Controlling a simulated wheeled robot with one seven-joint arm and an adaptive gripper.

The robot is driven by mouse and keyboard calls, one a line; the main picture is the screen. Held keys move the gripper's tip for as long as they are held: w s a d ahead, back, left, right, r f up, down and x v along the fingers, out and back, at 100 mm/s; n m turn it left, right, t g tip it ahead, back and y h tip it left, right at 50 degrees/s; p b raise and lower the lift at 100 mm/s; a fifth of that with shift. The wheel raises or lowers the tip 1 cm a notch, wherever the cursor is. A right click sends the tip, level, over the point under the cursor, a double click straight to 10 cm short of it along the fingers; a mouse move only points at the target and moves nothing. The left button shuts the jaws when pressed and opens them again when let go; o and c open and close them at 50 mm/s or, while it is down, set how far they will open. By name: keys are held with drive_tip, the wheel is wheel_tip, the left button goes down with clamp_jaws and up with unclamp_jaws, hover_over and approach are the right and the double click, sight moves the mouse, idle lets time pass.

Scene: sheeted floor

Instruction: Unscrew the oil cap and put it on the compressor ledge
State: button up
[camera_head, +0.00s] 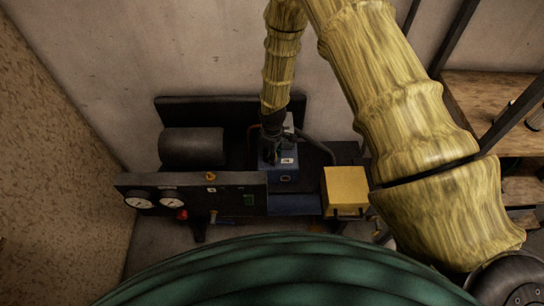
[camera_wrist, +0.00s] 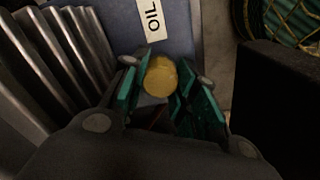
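The yellow oil cap (camera_wrist: 160,76) shows in the wrist view, just below a white OIL label (camera_wrist: 153,18) on a blue-grey surface. My gripper (camera_wrist: 161,80) has its green-padded fingers on both sides of the cap, very close to it. I cannot tell whether both pads touch it. In the head view my gripper (camera_head: 271,150) reaches down to the blue block (camera_head: 285,178) of the compressor, and the cap is hidden there. A flat blue ledge-like strip (camera_head: 294,205) runs along the compressor's front, left of a yellow box (camera_head: 345,190).
Grey fins (camera_wrist: 62,45) rise close on the left in the wrist view. A wooden shelf (camera_head: 485,95) stands at right.

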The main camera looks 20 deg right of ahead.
clamp_jaws()
drive_tip(key=n, duration=0.4)
drive_tip(key=shift+n, duration=0.3)
drive_tip(key=n, duration=0.3)
drive_tip(key=shift+p, duration=0.3)
drive_tip(key=n+p, duration=0.1)
drive_tip(key=n, duration=0.4)
drive_tip(key=shift+r+n, duration=0.1)
drive_tip(key=shift+n, duration=0.3)
unclamp_jaws()
drive_tip(key=shift+n, duration=0.5)
clamp_jaws()
drive_tip(key=shift+r+p, duration=1.75)
drive_tip(key=shift+r, duration=0.8)
